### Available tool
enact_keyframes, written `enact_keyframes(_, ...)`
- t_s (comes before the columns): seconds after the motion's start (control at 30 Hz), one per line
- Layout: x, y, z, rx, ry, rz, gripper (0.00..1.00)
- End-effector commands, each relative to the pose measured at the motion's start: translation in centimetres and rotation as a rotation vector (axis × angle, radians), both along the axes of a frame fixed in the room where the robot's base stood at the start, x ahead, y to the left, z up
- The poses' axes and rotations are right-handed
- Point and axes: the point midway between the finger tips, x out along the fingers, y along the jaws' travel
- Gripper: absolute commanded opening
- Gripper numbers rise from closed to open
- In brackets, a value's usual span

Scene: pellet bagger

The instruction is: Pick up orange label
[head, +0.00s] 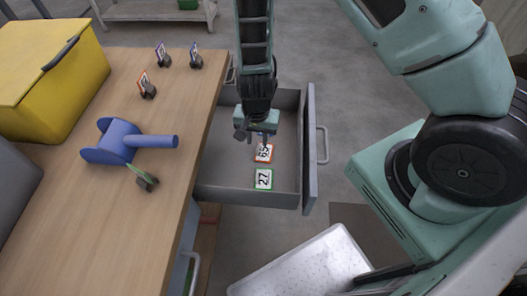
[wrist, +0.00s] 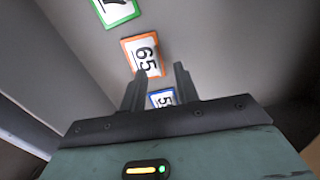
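The orange-bordered label (head: 264,153) with the number 65 lies flat in the open grey drawer (head: 225,189). In the wrist view the orange label (wrist: 143,55) shows just beyond the fingertips, partly between their lines. My gripper (head: 262,138) is inside the drawer above the label's far end. In the wrist view my gripper (wrist: 158,72) has its two fingers apart, with nothing held between them. A gap to the label seems to remain, but its height is hard to tell.
A green-bordered label 27 (head: 263,179) lies nearer in the drawer. A blue-bordered label (wrist: 162,97) shows between the fingers, partly hidden. The wooden table (head: 95,230) at left bears a blue scoop (head: 118,142), a yellow bin (head: 50,75) and label holders (head: 147,87).

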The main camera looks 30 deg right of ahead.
Motion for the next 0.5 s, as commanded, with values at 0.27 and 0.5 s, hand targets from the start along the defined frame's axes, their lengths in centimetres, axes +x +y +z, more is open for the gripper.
enact_keyframes(0.27, -0.2, 0.0, -2.7, 0.001, -0.001, -0.001, 0.31)
enact_keyframes(0.5, -0.2, 0.0, -2.7, 0.001, -0.001, 0.000, 0.20)
